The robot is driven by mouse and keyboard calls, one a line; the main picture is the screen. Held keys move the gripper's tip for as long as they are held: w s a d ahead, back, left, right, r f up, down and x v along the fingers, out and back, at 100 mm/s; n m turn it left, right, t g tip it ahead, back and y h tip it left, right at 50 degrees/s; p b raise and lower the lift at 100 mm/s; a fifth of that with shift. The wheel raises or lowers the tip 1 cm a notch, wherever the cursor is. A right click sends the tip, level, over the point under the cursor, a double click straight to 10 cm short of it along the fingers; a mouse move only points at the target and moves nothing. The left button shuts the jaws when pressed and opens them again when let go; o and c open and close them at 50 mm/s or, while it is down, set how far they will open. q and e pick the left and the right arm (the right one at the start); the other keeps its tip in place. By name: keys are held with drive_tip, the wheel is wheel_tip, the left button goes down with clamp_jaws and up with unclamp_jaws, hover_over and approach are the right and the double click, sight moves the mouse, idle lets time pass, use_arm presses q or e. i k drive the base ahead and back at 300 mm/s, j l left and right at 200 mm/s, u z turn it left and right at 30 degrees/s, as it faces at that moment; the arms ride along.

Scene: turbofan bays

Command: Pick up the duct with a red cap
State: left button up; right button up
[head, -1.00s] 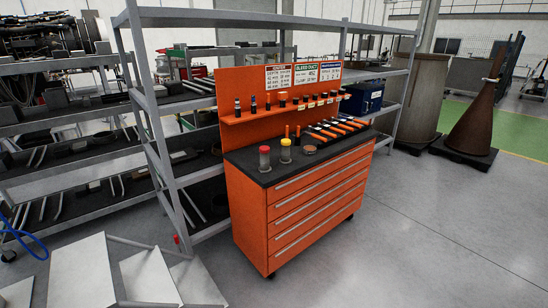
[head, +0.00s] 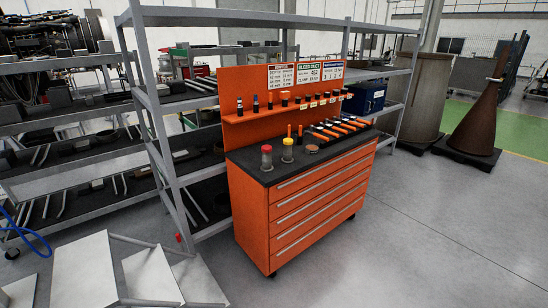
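A duct with a red cap (head: 266,157) stands upright at the left end of the black top of an orange tool cabinet (head: 312,210). It looks like a small grey cylinder with a red top. A similar cylinder with a yellow cap (head: 288,149) stands just to its right. Neither of my grippers shows in the head view.
A small round brown dish (head: 312,150) and several orange-handled tools (head: 340,127) lie on the cabinet top. Grey shelving (head: 160,120) stands behind and left. Pale panels (head: 85,270) are at lower left. The floor (head: 450,240) right of the cabinet is clear.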

sight(266, 167)
drive_tip(key=z, duration=3.25)
drive_tip(key=u, duration=3.35)
drive_tip(key=i+l+u, duration=0.1)
drive_tip(key=u, duration=0.35)
drive_tip(key=l+u, duration=0.1)
drive_tip(key=u, duration=0.35)
drive_tip(key=i+l+u, duration=0.1)
drive_tip(key=u, duration=0.35)
drive_tip(key=l+u, duration=0.2)
drive_tip(key=l, duration=0.4)
drive_tip(key=l+u, duration=0.15)
drive_tip(key=l, duration=0.45)
drive_tip(key=l+u, duration=0.2)
drive_tip(key=l, duration=0.4)
drive_tip(key=l+u, duration=0.2)
drive_tip(key=l, duration=0.4)
drive_tip(key=k+l+u, duration=0.15)
drive_tip(key=l, duration=0.45)
